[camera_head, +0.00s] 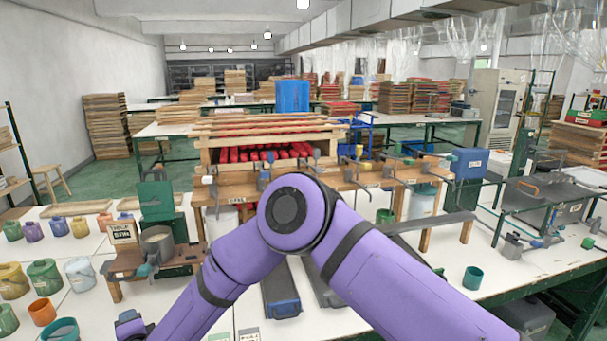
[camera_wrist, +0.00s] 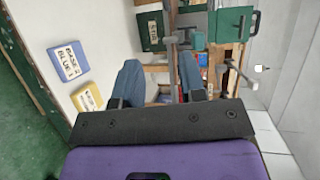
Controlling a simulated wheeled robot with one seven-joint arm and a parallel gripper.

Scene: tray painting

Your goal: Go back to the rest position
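My gripper (camera_wrist: 159,64) shows in the wrist view as two dark blue fingers on a black bar. The fingers stand apart, with a clear gap between them. I see nothing clearly held in the gap. A grey bar passes near the right finger, and I cannot tell whether it touches. In the head view my purple arm is bent, with its elbow up in the middle.
A wooden rack (camera_head: 275,185) with red pieces stands behind the arm. Paint pots (camera_head: 45,276) cover the left table. A teal cup (camera_head: 473,278) stands at right. In the wrist view, a blue labelled block (camera_wrist: 69,62), a yellow one (camera_wrist: 88,97) and a green box (camera_wrist: 232,23) lie beyond the fingers.

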